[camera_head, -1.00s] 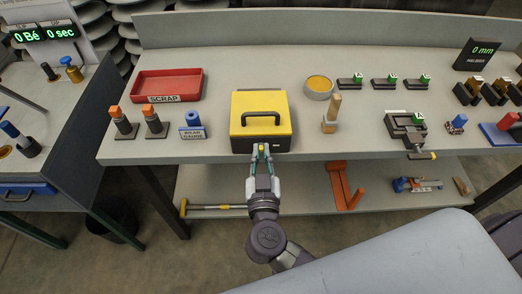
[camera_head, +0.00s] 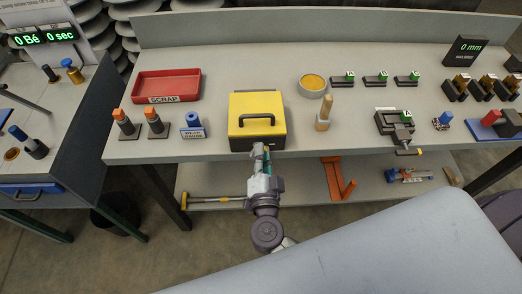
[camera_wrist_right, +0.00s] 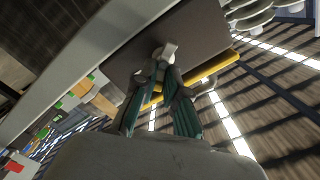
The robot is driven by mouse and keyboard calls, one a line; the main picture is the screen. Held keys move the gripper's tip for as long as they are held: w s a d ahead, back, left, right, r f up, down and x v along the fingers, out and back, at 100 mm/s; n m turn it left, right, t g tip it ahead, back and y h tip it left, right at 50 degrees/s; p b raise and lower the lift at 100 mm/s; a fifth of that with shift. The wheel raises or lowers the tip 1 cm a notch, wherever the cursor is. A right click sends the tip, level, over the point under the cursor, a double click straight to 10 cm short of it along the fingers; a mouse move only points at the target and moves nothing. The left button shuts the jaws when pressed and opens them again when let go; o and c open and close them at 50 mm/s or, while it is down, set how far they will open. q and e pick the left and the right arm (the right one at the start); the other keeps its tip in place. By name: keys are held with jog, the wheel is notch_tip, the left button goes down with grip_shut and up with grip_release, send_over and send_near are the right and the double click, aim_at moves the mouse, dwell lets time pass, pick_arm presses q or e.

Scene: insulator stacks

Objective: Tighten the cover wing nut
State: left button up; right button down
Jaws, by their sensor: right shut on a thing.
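A box with a yellow cover (camera_head: 257,104), a black handle and a dark body (camera_head: 258,143) stands at the front edge of the workbench. My right gripper (camera_head: 260,153) is at the box's front face, just below the cover's front edge. In the right wrist view, its two fingers (camera_wrist_right: 166,72) are closed around a small grey piece, the wing nut (camera_wrist_right: 168,50), against the dark front face. The fingers hide part of the nut. The yellow cover also shows there as a strip (camera_wrist_right: 212,66). My left gripper is not in view.
The workbench (camera_head: 240,65) holds a red scrap tray (camera_head: 167,86), a blue wear gauge (camera_head: 193,122), a round yellow-filled dish (camera_head: 313,85) and a wooden-handled tool (camera_head: 325,112). A lower shelf (camera_head: 290,190) carries an orange bracket (camera_head: 335,180). Several small fixtures stand at the right.

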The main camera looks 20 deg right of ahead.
jog(key=shift+d+f+m+b, duration=0.15)
jog(key=shift+m+b, duration=0.15)
jog(key=shift+m, duration=1.65)
jog(key=shift+d+f+m+b, duration=0.1)
jog(key=shift+m+b, duration=0.15)
jog(key=shift+m, duration=1.7)
jog(key=c, duration=1.2)
grip_release()
jog(key=shift+w+f, duration=0.1)
jog(key=v, duration=1.2)
